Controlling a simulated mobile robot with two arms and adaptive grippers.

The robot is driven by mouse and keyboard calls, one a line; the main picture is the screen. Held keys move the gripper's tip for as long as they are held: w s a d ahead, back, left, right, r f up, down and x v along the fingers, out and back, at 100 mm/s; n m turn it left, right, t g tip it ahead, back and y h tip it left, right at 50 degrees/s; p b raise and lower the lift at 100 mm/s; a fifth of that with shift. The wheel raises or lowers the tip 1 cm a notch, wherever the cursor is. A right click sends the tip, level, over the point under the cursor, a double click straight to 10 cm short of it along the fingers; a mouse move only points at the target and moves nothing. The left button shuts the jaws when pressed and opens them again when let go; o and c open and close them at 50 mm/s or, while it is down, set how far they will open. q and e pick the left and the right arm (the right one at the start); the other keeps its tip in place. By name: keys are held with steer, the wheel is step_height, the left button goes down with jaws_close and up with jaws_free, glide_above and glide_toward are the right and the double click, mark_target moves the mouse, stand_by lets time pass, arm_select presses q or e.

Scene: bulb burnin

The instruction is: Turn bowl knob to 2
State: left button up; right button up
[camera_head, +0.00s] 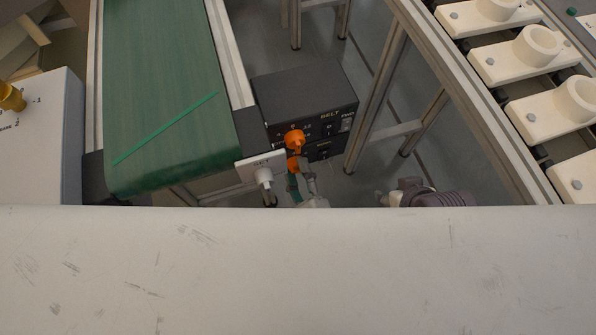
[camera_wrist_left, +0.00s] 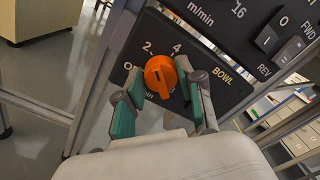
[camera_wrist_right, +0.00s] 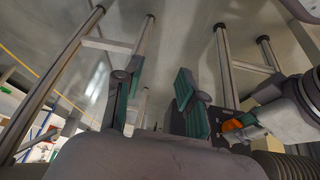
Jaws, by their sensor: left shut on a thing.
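The bowl knob (camera_wrist_left: 159,76) is orange, on a dark panel marked BOWL, with 2 and 4 printed above it. I cannot tell exactly which mark its pointer meets. My left gripper (camera_wrist_left: 161,104) has its green-padded fingers on either side of the knob and is shut on it. In the head view the left gripper (camera_head: 304,184) reaches the panel, and the lower orange knob (camera_head: 293,163) is partly hidden. My right gripper (camera_wrist_right: 154,100) is open and empty, away from the panel. The head view shows part of it (camera_head: 405,190).
The dark control box (camera_head: 300,92) carries another orange knob (camera_head: 295,138) by the BELT label. A white plate with a white knob (camera_head: 264,175) sits to its left. A green conveyor (camera_head: 160,90) is at left. Metal frame legs (camera_head: 376,95) stand at right.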

arm_select(q)
steer(key=shift+n+b, duration=0.35)
steer(key=shift+n, duration=0.65)
arm_select(e)
steer(key=shift+w+a+r+t+y, duration=0.1)
steer(key=shift+w+a+r+t, duration=0.3)
steer(key=shift+w, duration=0.35)
steer(key=shift+w+a+r+t+y, duration=0.15)
steer(key=shift+w+t, duration=0.3)
steer(key=shift+w, duration=0.25)
steer(key=shift+w+a+r+t+y, duration=0.1)
steer(key=shift+w+a+r+t, duration=0.15)
steer(key=shift+w+t, duration=0.35)
steer(key=shift+w, duration=0.15)
arm_select(q)
steer(key=o, duration=1.1)
steer(key=shift+o, duration=0.2)
steer(key=shift+s, duration=0.15)
arm_select(e)
steer(key=shift+d, duration=0.1)
arm_select(q)
steer(key=v, duration=1.1)
steer(key=shift+s, duration=0.35)
steer(key=shift+d, duration=0.15)
